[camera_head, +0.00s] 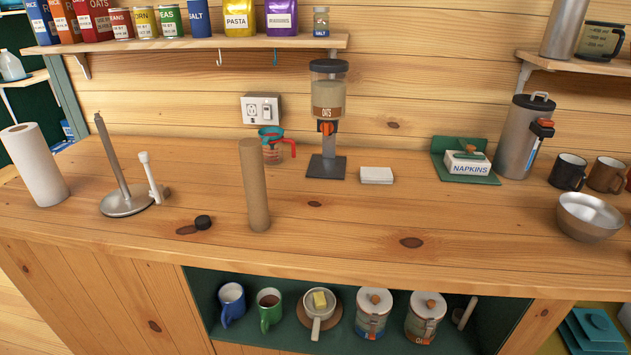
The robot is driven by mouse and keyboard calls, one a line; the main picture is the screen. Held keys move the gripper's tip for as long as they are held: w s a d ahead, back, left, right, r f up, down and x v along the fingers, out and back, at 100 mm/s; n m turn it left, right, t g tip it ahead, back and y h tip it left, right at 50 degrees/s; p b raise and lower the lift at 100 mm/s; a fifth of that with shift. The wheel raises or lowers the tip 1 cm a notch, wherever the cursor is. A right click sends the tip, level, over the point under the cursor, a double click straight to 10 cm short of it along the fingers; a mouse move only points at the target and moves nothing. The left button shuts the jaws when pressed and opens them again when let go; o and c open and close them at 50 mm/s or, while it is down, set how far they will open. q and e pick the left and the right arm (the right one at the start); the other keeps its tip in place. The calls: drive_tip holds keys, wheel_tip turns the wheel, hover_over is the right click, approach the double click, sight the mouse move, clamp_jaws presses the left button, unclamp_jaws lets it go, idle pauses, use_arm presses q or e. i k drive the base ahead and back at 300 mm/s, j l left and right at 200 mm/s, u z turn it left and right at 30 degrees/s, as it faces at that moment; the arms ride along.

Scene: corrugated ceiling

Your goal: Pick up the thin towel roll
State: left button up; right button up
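A thin brown cardboard-coloured roll (255,186) stands upright on the wooden counter, left of the middle. A thicker white paper towel roll (35,166) stands upright at the far left. Between them is a metal towel holder (123,196) with a round base and a bare upright rod, and a white side arm next to it. Neither of my grippers shows in the head view.
The wooden counter (370,225) is clear in front and to the right of the brown roll. A small black knob (203,222) lies left of it. A measuring cup (272,146) and an oats dispenser (328,125) stand behind. A metal bowl (589,217) sits at right.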

sight(26, 144)
drive_tip(key=u, duration=1.65)
